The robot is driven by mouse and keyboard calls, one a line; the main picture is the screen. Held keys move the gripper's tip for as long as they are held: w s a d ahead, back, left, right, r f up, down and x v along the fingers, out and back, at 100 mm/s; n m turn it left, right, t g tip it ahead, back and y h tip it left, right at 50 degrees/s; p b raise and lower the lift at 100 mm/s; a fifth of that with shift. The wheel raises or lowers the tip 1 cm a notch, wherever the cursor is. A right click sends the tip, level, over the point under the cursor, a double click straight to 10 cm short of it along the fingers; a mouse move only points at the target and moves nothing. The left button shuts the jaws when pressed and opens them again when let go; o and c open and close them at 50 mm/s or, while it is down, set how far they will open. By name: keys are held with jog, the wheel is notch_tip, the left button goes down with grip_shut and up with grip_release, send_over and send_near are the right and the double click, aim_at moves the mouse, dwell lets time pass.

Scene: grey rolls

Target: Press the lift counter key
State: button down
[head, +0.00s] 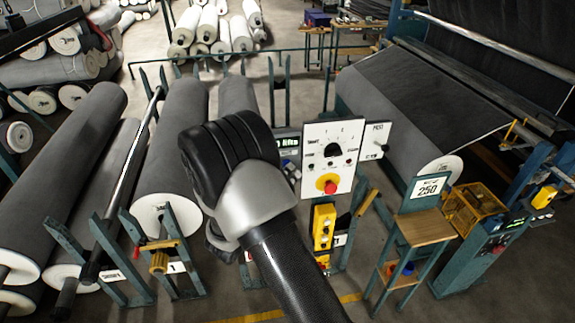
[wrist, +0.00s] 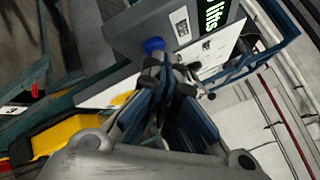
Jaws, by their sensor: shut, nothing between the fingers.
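The lift counter is a grey box with a green lit display reading "lifts" (wrist: 210,15) in the wrist view. A round blue key (wrist: 153,44) stands out from its face. My gripper (wrist: 168,72) is shut and empty, with its fingertips just short of or against the blue key; I cannot tell whether they touch. In the head view the counter's display (head: 287,143) shows partly, just right of my arm. My wrist and forearm hide the rest of the counter's left side and the gripper's fingers there.
A white panel (head: 331,160) with a dial and a red button on yellow stands right beside the counter. A yellow control box (head: 323,228) hangs below. Large grey rolls (head: 170,150) on teal stands lie to the left. A small wooden-topped stand (head: 425,229) is at the right.

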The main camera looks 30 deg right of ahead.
jog(key=shift+w, duration=0.15)
dwell(0.4)
jog(key=shift+s+a, duration=0.2)
jog(key=shift+s, duration=0.7)
jog(key=s, duration=0.2)
jog(key=s+a, duration=0.1)
jog(key=s, duration=0.1)
jog(key=shift+s+a, duration=0.2)
jog(key=shift+s, duration=0.2)
dwell(0.4)
